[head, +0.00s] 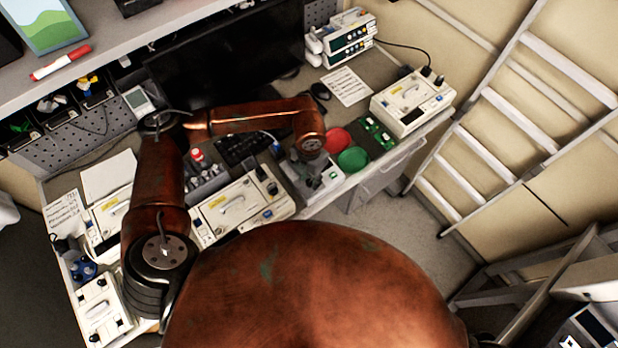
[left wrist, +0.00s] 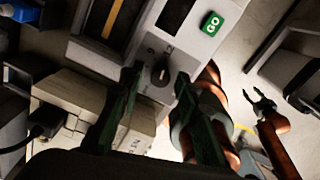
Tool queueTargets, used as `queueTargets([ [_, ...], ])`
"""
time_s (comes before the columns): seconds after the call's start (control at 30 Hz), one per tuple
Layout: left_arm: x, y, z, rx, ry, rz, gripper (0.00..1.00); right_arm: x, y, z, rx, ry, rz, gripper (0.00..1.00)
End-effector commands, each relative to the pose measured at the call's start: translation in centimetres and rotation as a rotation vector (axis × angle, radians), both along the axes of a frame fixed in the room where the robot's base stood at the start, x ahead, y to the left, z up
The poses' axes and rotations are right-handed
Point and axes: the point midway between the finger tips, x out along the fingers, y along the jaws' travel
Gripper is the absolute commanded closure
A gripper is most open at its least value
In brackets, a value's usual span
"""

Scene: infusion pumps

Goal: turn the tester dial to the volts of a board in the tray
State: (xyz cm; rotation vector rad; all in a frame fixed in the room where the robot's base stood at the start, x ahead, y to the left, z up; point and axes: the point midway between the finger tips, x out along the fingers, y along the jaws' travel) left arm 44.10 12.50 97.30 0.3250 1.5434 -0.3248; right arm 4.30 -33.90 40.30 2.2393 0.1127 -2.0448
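The tester, a grey-white box, stands at the bench's front edge in the head view (head: 329,186) and fills the upper middle of the left wrist view (left wrist: 190,45). It has a green GO button (left wrist: 211,23) and a black dial (left wrist: 160,74) with small, hardly readable marks around it. My left gripper (left wrist: 157,88) is open, its two dark fingers on either side of the dial; contact cannot be told. My right gripper (left wrist: 262,98) is open and empty, away from the tester.
A red dish (head: 337,140) and a green dish (head: 353,159) sit between tester and boards. White pumps stand left (head: 243,205) and right (head: 412,101) of the tester. Floor is free in front.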

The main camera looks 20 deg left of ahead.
Motion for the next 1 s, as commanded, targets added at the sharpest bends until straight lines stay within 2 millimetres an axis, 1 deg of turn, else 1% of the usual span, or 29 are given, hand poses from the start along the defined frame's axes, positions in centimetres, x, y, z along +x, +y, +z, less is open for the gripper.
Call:
queueTargets([
  [0.17,0.0,0.0,0.1,0.000,0.001,0.000,0.70,0.0,0.0,0.1,0.000,0.000,0.000,0.60],
  [0.27,0.0,0.0,0.8,0.000,0.001,0.000,0.70,0.1,0.0,0.5,0.000,-0.001,0.000,0.60],
  [0.7,0.0,0.0,5.9,-0.001,0.001,0.000,0.70,0.3,-0.1,2.8,0.000,-0.004,0.000,0.60],
  [0.8,-0.1,0.0,6.7,-0.001,0.001,0.000,0.70,0.3,-0.1,3.2,0.000,-0.005,0.000,0.60],
  [1.0,-0.1,0.0,6.9,0.000,0.003,0.001,0.70,0.3,-0.2,3.2,-0.002,-0.004,0.001,0.60],
])
